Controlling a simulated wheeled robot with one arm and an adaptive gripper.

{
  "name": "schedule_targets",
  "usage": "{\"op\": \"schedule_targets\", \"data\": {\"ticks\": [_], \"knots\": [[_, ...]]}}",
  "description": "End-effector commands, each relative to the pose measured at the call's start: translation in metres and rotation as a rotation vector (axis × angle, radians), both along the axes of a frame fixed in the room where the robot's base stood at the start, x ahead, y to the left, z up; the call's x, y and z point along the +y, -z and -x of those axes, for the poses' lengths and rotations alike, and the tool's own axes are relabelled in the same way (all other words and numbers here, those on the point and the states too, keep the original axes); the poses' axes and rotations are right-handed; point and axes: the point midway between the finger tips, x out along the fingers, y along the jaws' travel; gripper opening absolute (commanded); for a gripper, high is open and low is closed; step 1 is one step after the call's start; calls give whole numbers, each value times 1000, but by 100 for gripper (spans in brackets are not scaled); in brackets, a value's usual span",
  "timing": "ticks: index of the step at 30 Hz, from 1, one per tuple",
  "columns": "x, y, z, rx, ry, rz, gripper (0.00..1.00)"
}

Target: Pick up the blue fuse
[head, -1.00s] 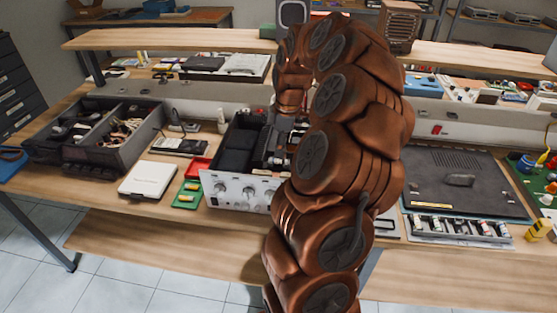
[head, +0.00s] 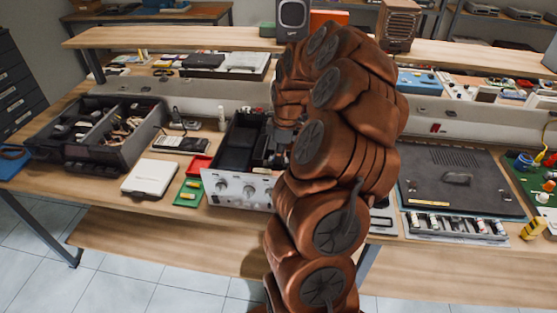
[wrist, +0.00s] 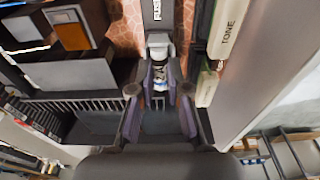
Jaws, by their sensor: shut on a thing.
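In the wrist view my gripper (wrist: 160,88) reaches into an open device, its two fingers close together. They are shut on a small fuse (wrist: 160,74) just below a pale grey holder piece (wrist: 159,45). The fuse is mostly covered by the fingers, and its blue colour is hard to make out. I cannot tell whether the fuse is clear of the holder.
A white box (head: 150,178), a green tray (head: 187,192) and a divided dark bin (head: 95,135) lie left of the device. A dark laptop-like case (head: 460,180) is to the right. In the wrist view, a wall marked TONE (wrist: 228,35) stands close right of the fingers.

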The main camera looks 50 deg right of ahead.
Motion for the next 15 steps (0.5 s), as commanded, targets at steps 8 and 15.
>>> {"op": "schedule_targets", "data": {"ticks": [8,15], "knots": [[0,0,0,1,0,-1,0],[-1,-11,-1,-4,1,4,0]]}}
